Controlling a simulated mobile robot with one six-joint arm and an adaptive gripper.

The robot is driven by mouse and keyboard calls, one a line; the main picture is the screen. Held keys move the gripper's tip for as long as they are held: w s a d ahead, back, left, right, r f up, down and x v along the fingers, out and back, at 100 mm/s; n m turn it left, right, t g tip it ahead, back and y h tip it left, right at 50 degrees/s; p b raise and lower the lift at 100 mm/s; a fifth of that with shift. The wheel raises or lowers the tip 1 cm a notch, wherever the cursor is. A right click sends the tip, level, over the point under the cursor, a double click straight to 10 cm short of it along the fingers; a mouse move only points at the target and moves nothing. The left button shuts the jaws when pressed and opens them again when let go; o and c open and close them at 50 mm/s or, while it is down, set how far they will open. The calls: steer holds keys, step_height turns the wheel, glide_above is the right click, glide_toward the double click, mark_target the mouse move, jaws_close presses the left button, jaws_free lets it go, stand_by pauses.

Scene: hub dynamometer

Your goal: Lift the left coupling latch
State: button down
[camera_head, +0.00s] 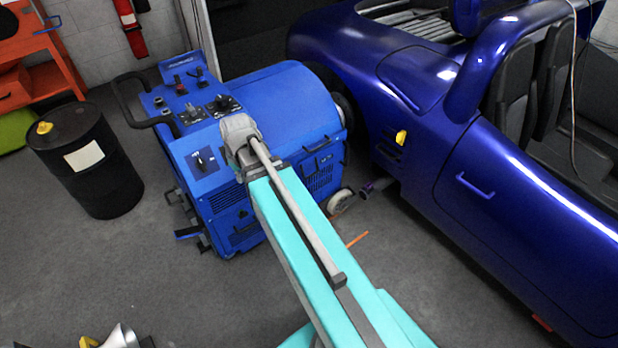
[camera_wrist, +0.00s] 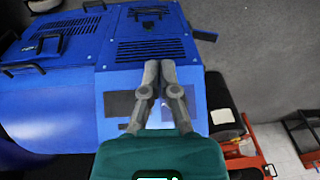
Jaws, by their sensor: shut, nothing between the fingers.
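The blue dynamometer unit (camera_head: 285,100) stands beside the blue car in the head view. Its blue casing also fills much of the wrist view (camera_wrist: 70,95), with dark vents and black handles. I cannot pick out the left coupling latch for certain in either view. My gripper (camera_wrist: 159,66) shows in the wrist view with its two grey fingers together and empty, in front of the blue casing. The picture does not tell whether the fingertips touch the casing. In the head view my gripper is not visible, and my arm covers part of the unit.
A black drum (camera_head: 92,165) with a white label stands left of the unit. An orange workbench (camera_head: 40,48) is at the back left. The blue car (camera_head: 480,150) blocks the right side. Grey floor (camera_head: 110,265) is open at the front left.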

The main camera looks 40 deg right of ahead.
steer(key=w+d+f+t+b, duration=0.1)
steer(key=w+d+f+b, duration=0.3)
steer(key=d+f+b, duration=0.35)
steer(key=w+d+f+t+b, duration=0.1)
steer(key=w+d+f+b, duration=0.4)
steer(key=d+f+b, duration=0.3)
steer(key=t+b, duration=0.3)
steer(key=b, duration=1.1)
glide_toward(306, 173)
steer(key=shift+h, duration=0.4)
steer(key=shift+v, duration=2.05)
steer(key=shift+a, duration=0.2)
steer(key=shift+f, duration=0.15)
steer(key=shift+b+x, duration=4.2)
steer(key=shift+x, duration=0.7)
steer(key=shift+w+a, duration=0.1)
steer(key=shift+a, duration=0.15)
